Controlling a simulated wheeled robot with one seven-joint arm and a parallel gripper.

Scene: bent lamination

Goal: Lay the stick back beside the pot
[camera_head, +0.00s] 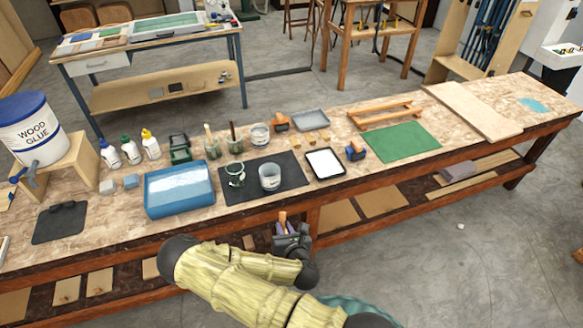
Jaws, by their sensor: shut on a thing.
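My gripper (290,230) is in front of the bench's front edge, at the lower middle of the view. The rest of the stick is hidden by the gripper. A pot with dark green marks (235,176) and a pale grey pot (270,178) stand on a black mat (292,172) beyond the gripper. I cannot tell which one is the task's pot. The stick is apart from both.
A blue tray (179,190) is left of the mat, and a dark-framed white tray (325,163) is right of it. Jars with brushes (212,148) stand behind. A green mat (400,142) lies farther right. Bare black mat shows around the pots.

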